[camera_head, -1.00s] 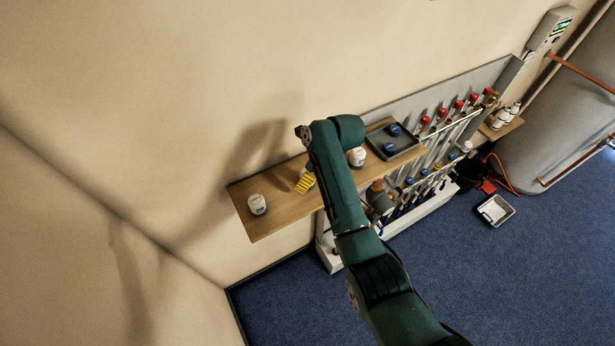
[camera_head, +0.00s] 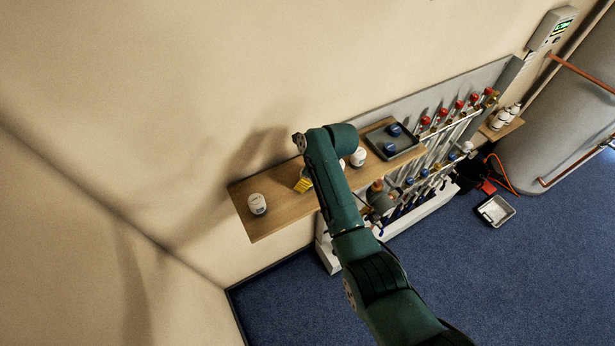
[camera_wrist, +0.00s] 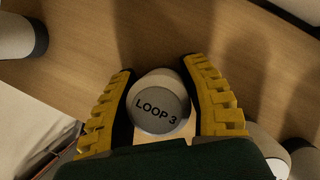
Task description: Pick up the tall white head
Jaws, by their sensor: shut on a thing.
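My gripper (camera_wrist: 165,108) is shut on a white head (camera_wrist: 158,84) with a grey round top marked "LOOP 3". A yellow ribbed finger lies on each side of it. The head is seen from above, so its height and any gap to the shelf are hard to tell. In the head view a yellow finger (camera_head: 303,185) shows above the wooden shelf (camera_head: 283,212), while my arm hides the held head. Another white head (camera_head: 257,204) stands at the shelf's left end, and one (camera_head: 358,157) stands right of my arm.
A grey tray (camera_head: 408,143) with blue caps sits at the shelf's right end. Below is the manifold with red caps (camera_head: 474,98) and blue caps. In the wrist view a white head (camera_wrist: 18,37) is at upper left and white parts (camera_wrist: 265,146) are at lower right. The wall is close behind.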

